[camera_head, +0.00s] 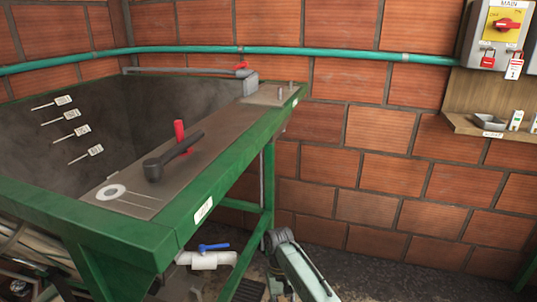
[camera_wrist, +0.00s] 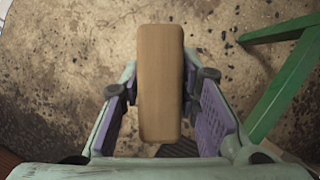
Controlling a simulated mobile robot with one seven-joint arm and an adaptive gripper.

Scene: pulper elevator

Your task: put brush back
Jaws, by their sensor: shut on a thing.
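The brush (camera_wrist: 160,75) shows in the wrist view as a long, light-brown wooden block with rounded corners. It points away from my wrist, and I see only its wooden side; bristles are not clearly visible. My gripper (camera_wrist: 163,103) has its two purple-padded fingers on either side of the brush, shut on it. The brush is held above a speckled, dirty floor. In the head view the gripper and brush are out of sight; only part of my arm shows at the bottom.
A green-framed tank (camera_head: 215,200) fills the left, with a black lever (camera_head: 172,158) and red handle (camera_head: 179,132) on top. A blue-handled valve (camera_head: 213,247) is below. A wooden wall shelf (camera_head: 490,129) holds a grey tray (camera_head: 490,121). A green frame leg (camera_wrist: 285,85) stands right in the wrist view.

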